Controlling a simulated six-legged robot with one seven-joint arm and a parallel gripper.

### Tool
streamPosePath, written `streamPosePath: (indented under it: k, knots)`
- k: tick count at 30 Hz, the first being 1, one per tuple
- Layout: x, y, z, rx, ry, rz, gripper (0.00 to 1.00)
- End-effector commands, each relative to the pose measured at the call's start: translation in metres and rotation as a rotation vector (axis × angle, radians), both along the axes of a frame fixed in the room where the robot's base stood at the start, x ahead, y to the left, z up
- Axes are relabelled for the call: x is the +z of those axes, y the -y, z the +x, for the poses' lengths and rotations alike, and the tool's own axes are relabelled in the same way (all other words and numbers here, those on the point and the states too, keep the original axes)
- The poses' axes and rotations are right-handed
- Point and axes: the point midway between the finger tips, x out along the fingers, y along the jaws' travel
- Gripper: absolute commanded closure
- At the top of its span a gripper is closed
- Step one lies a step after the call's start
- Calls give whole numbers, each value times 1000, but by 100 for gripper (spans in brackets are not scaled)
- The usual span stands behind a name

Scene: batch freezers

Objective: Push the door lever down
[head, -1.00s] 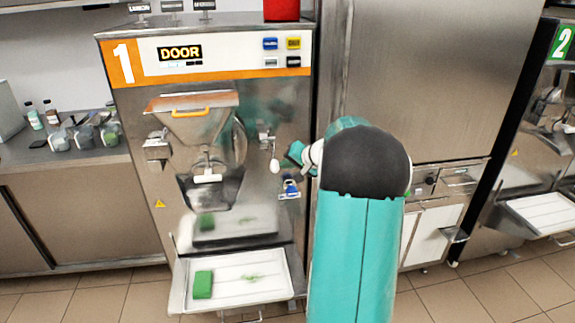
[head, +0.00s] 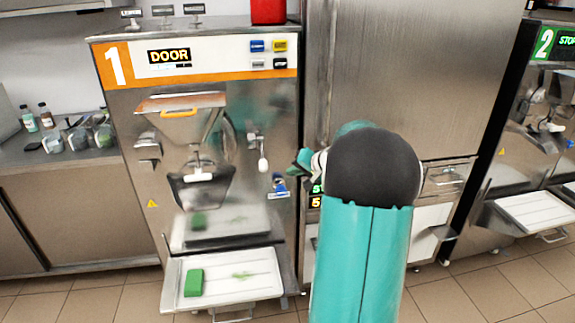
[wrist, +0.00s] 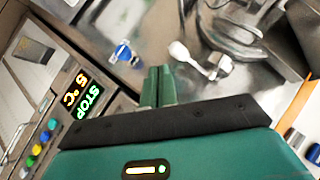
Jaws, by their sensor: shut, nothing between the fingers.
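The door lever (head: 263,160) is on the front of machine 1 (head: 118,150), right of its chute; its white knob hangs below a metal bracket. In the wrist view the lever's white knob (wrist: 180,51) lies above and right of my fingertips. My gripper (head: 301,161) is shut and empty, at the machine's right edge, to the right of the lever with a visible gap. In the wrist view my gripper (wrist: 158,72) shows two green fingers together. My arm hides part of the cabinet on the right.
A blue-handled part (head: 279,184) is below the lever. A white tray (head: 250,290) with a green block (head: 194,282) juts out low in front. A display reading STOP (wrist: 90,101) is near my gripper. Machine 2 (head: 545,110) stands at right.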

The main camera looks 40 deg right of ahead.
Motion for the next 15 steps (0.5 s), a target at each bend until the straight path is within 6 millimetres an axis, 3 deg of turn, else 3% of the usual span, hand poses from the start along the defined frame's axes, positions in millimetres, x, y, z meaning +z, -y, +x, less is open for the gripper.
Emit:
streamPosePath:
  k: [7, 15]
  knots:
    - [-18, -2, -40, -1, -2, 3, 100]
    - [-23, -3, -53, 1, -1, 2, 100]
